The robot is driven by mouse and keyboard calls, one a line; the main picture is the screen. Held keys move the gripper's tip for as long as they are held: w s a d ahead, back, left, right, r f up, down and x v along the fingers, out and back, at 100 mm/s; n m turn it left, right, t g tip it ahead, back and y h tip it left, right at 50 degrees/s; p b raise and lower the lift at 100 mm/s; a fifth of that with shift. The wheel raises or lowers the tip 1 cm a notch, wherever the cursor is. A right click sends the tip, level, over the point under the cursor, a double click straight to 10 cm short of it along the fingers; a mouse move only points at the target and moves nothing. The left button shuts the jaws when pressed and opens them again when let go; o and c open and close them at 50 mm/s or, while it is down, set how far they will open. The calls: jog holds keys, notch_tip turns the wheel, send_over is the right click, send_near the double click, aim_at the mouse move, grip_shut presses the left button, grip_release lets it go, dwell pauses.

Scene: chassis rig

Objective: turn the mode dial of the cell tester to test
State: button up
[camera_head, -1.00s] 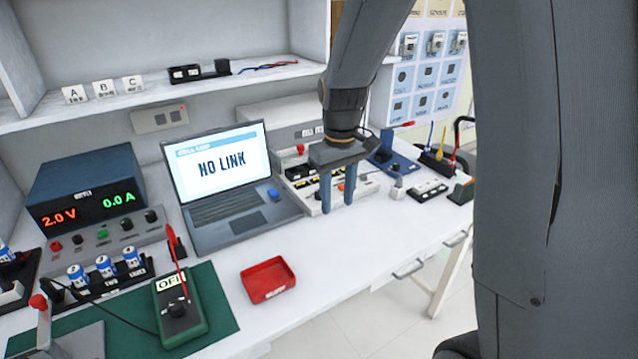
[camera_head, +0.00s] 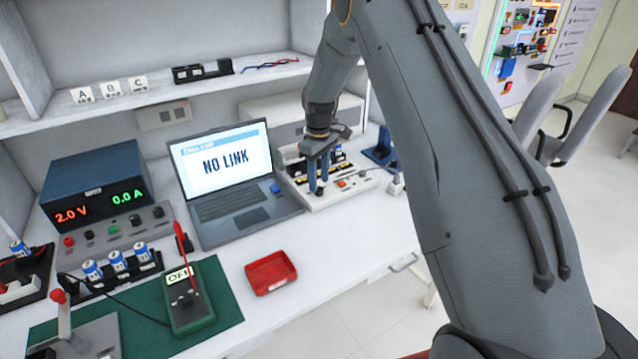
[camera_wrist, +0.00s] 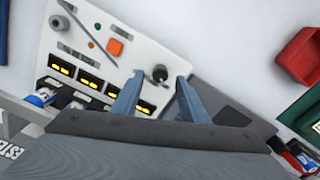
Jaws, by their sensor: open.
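The cell tester appears to be the white panel (camera_wrist: 75,30) with several small yellow-lit displays; in the head view it is the white unit (camera_head: 345,190) right of the laptop. Its black round dial (camera_wrist: 160,73) has a light mark, but I cannot read its setting. My gripper (camera_wrist: 160,77) is open, with one blue-grey finger on each side of the dial in the wrist view. I cannot tell whether the fingers touch it. In the head view my gripper (camera_head: 317,191) points down at the tester's left end, and the dial is hidden there.
A laptop (camera_head: 225,170) reading NO LINK stands close left of my gripper. A red tray (camera_head: 270,273) lies in front. A green meter (camera_head: 190,305) showing OFF lies on a green mat. An orange button (camera_wrist: 114,47) and cells (camera_wrist: 42,97) are on the tester.

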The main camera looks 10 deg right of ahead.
aim_at(319, 191)
jog(key=shift+f, duration=1.3)
grip_shut()
jog(key=shift+m, duration=0.4)
jog(key=m+b, duration=0.1)
jog(key=m, duration=0.2)
jog(key=shift+m+b, duration=0.35)
jog(key=shift+m, duration=0.05)
jog(key=m+b, duration=0.1)
jog(key=m, duration=0.4)
jog(key=shift+m+b, duration=0.3)
